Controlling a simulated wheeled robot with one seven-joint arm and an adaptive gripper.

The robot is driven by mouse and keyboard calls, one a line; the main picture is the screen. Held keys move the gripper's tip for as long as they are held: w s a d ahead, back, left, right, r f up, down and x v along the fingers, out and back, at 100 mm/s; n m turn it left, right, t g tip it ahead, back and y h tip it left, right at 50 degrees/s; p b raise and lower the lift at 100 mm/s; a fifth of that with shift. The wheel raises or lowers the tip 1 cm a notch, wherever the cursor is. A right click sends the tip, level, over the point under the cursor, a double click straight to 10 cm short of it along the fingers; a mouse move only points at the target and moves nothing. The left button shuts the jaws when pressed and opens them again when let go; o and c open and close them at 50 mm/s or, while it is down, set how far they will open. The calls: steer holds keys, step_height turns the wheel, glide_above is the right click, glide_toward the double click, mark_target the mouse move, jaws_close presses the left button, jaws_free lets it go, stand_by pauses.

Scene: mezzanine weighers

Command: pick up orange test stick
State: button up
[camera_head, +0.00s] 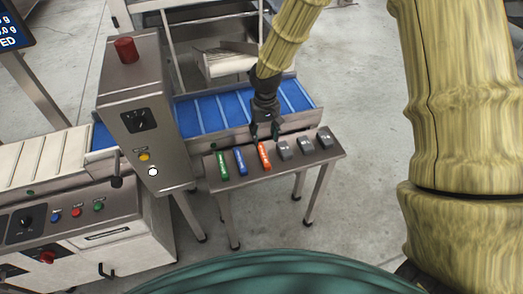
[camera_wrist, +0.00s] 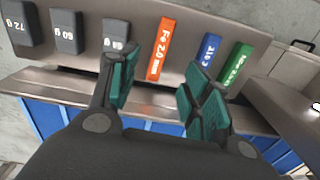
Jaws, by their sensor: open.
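The orange test stick (camera_head: 264,155) lies on a small steel stand, between the blue stick and the grey weights. It carries white lettering and shows whole in the wrist view (camera_wrist: 161,49). My gripper (camera_head: 265,131) is over the stand's back edge, close behind the orange stick. In the wrist view my gripper (camera_wrist: 158,95) has its teal fingers apart and empty, with the orange stick ahead of the gap between them. No contact with the stick is visible.
The steel stand (camera_head: 240,184) also holds a green stick (camera_head: 222,165), a blue stick (camera_head: 240,161) and grey weights (camera_head: 284,150). A blue conveyor belt (camera_head: 212,117) runs behind it.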

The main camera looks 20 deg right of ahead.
glide_above(263, 154)
steer(key=f, duration=0.4)
steer(key=shift+s+a+f+p, duration=0.1)
steer(key=shift+s+p, duration=0.1)
steer(key=shift+p, duration=0.15)
steer(key=shift+w+d+f+p, duration=0.1)
steer(key=shift+f+p, duration=0.35)
steer(key=shift+f, duration=1.15)
steer(key=shift+w+d+f+p, duration=0.1)
steer(key=shift+f+p, duration=0.35)
steer(key=shift+f, duration=1.1)
jaws_close()
